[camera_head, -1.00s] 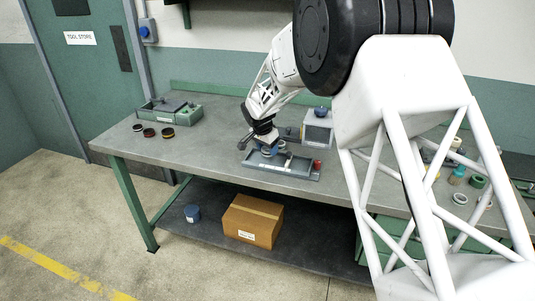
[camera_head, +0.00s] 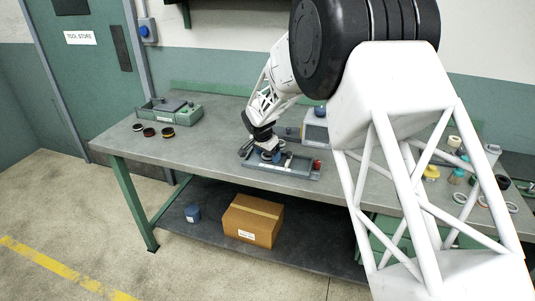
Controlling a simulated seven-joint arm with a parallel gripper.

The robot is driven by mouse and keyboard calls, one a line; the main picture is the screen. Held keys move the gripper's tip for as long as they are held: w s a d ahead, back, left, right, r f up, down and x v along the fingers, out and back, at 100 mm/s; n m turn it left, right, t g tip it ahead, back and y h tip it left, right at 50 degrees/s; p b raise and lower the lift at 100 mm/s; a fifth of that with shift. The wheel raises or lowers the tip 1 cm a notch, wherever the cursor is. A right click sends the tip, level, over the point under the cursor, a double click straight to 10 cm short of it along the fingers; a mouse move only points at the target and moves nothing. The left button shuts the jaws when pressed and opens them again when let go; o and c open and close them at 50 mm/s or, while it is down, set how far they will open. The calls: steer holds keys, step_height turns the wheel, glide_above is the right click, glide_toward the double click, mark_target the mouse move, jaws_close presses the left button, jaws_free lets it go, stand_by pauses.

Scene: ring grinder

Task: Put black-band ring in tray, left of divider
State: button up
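The grey tray (camera_head: 296,174) lies near the front edge of the bench. My gripper (camera_head: 264,153) points down at the tray's left part, low over it. A small blue thing (camera_head: 269,156) shows at the fingertips; I cannot tell whether it is held or lies in the tray. The gripper hides much of the tray's left end, and its finger opening is too small to judge. A pale piece (camera_head: 289,158) shows in the tray's middle. A dark ring (camera_head: 502,182) lies at the bench's right end. I cannot make out which ring has the black band.
Several dark rings (camera_head: 149,132) lie at the bench's left end, by a green-grey box (camera_head: 172,110). A red piece (camera_head: 317,165) is at the tray's right end. A grey box-shaped unit (camera_head: 315,128) stands behind the tray. The bench between left rings and tray is clear.

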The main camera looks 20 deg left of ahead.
steer(key=shift+r, duration=0.15)
steer(key=v, duration=1.2)
stand_by(0.4)
stand_by(0.6)
steer(key=s+d+r+n, duration=0.1)
steer(key=s+d+r, duration=0.45)
steer(key=d, duration=0.45)
steer(key=s+d+r, duration=0.4)
steer(key=s+d, duration=0.2)
steer(key=d, duration=0.4)
steer(key=s+d+r+n, duration=0.1)
steer(key=s+d+r, duration=0.4)
steer(key=d, duration=0.5)
steer(key=s+d+f, duration=0.1)
steer(key=s+d, duration=0.5)
steer(key=s, duration=0.4)
steer(key=s+d+f+n, duration=0.1)
steer(key=s+d, duration=0.4)
steer(key=s, duration=0.5)
steer(key=s+d+f+n+y, duration=0.1)
steer(key=s+d+f, duration=0.1)
steer(key=s+d, duration=0.4)
steer(key=s, duration=0.5)
steer(key=shift+d+f, duration=0.15)
steer(key=shift+d, duration=0.15)
